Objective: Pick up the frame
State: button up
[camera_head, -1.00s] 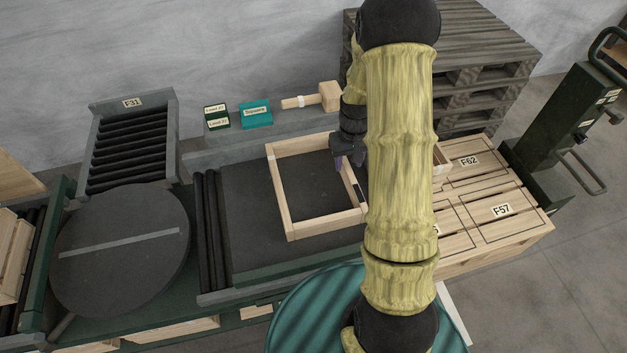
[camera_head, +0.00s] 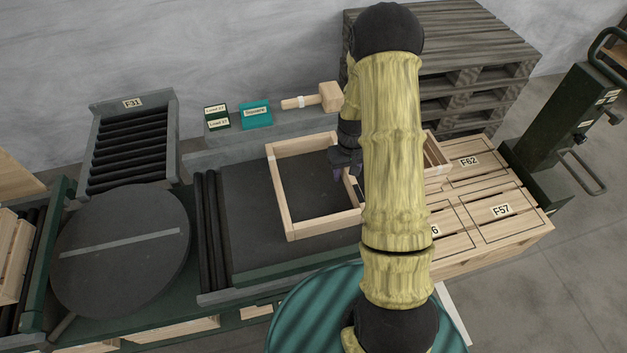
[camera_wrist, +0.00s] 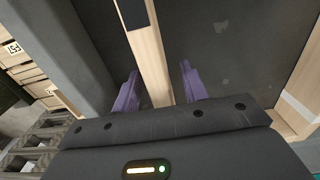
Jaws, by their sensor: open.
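The frame (camera_head: 281,204) is a pale wooden rectangle of four boards, lying on the dark work surface in the head view. My gripper (camera_head: 338,174) is at its right side, partly hidden by my arm. In the wrist view my gripper (camera_wrist: 158,88) is open, with one purple finger on each side of a wooden board of the frame (camera_wrist: 151,62). Gaps show between the board and both fingers. The board carries a dark patch near the top of that view. Part of the frame's right side is hidden behind my arm in the head view.
A mallet (camera_head: 318,99), a teal box (camera_head: 256,114) and a dark green box (camera_head: 217,116) stand on the ledge behind. A round turntable (camera_head: 120,265) is at left. Wooden crates (camera_head: 487,225) and a pallet stack (camera_head: 480,60) are at right.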

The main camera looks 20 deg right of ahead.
dwell(0.3)
grip_shut()
jog(key=shift+r, duration=0.1)
